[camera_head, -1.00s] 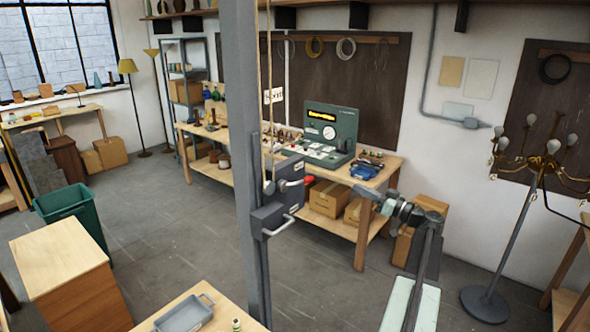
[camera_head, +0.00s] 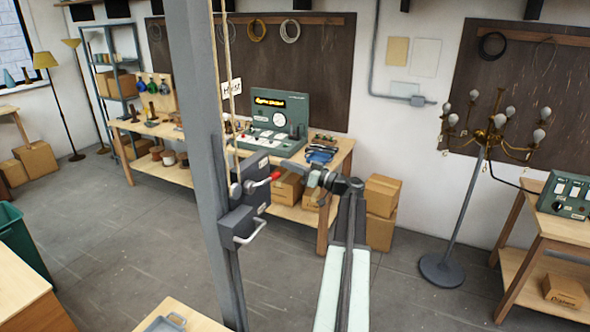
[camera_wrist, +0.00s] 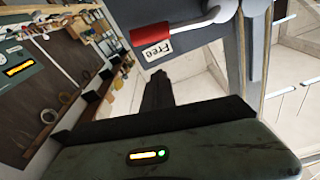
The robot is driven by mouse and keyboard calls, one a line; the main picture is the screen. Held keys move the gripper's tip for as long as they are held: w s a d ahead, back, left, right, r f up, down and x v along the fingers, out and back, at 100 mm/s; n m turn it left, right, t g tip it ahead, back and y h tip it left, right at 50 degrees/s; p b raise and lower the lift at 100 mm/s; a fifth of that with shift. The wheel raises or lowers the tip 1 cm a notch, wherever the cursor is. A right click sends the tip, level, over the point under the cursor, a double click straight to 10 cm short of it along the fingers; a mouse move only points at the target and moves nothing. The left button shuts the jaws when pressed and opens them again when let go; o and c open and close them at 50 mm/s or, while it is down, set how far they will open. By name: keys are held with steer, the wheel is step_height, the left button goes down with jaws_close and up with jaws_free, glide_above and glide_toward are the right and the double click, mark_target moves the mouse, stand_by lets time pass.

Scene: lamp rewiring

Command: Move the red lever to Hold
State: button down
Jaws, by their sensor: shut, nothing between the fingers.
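The red lever (camera_head: 275,176) sticks out from a dark grey box (camera_head: 252,185) fixed to a grey post. In the wrist view the red grip (camera_wrist: 148,33) is at the top, on a grey shaft, beside a white label reading "Free" (camera_wrist: 157,50). No Hold label is readable. My gripper (camera_head: 287,164) is shut and empty. In the head view it appears just right of and slightly above the lever tip. In the wrist view its dark fingers (camera_wrist: 158,88) lie below the label and grip. I cannot tell whether they touch the box.
Behind stands a workbench (camera_head: 335,160) with a green console (camera_head: 280,115). A chandelier stand (camera_head: 462,210) is at right.

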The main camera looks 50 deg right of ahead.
mark_target(264, 181)
steer(key=w+f+b, duration=0.1)
steer(key=w+a+f+b, duration=0.1)
steer(key=w+f+b, duration=0.1)
steer(key=shift+a+f, duration=0.15)
steer(key=shift+a, duration=0.05)
steer(key=shift+s, duration=0.1)
